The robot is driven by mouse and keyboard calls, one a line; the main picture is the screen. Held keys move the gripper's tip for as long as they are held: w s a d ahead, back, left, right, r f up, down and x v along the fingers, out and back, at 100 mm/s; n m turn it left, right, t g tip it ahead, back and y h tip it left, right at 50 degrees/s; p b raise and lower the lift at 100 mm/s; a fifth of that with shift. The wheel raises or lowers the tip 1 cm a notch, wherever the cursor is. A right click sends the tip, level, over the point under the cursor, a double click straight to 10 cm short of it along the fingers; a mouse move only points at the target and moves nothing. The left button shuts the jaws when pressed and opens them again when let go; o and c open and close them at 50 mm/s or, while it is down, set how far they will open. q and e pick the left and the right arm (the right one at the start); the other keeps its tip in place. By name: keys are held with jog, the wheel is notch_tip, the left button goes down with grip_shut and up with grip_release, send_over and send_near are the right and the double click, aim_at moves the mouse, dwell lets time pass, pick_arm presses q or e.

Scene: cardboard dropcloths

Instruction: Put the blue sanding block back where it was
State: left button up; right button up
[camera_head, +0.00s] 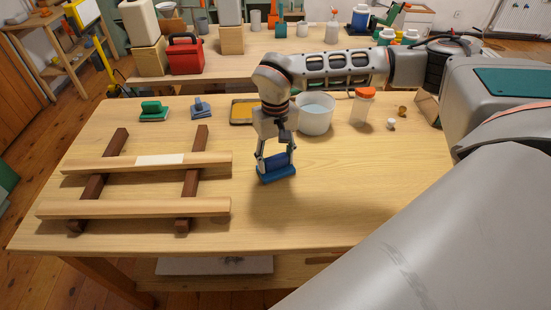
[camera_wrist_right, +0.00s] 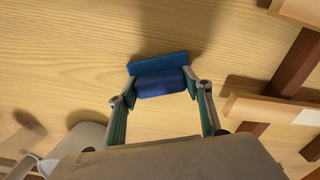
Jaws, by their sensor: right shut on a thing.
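My right gripper (camera_head: 275,160) is shut on the blue sanding block (camera_head: 278,175), pointing down over the middle of the wooden table. The block has a flat base and a raised grip, and the fingers are on either side of the grip. The right wrist view also shows the block (camera_wrist_right: 160,66) between the two fingers (camera_wrist_right: 158,88). A shadow lies beside it; I cannot tell whether its base touches the tabletop. My left gripper is not in view.
A wooden rack of light boards (camera_head: 130,208) on dark bars lies left of the block. Behind stand a green block (camera_head: 154,112), a small blue tool (camera_head: 201,108), a yellow-and-dark tray (camera_head: 243,111), a white tub (camera_head: 315,118) and an orange-lidded jar (camera_head: 363,108). The front right tabletop is clear.

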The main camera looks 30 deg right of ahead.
aim_at(276, 156)
jog(key=o, duration=1.1)
jog(key=shift+c, duration=0.2)
notch_tip(276, 156, up, 12)
jog(key=shift+w+p, duration=0.15)
jog(key=shift+p, duration=0.2)
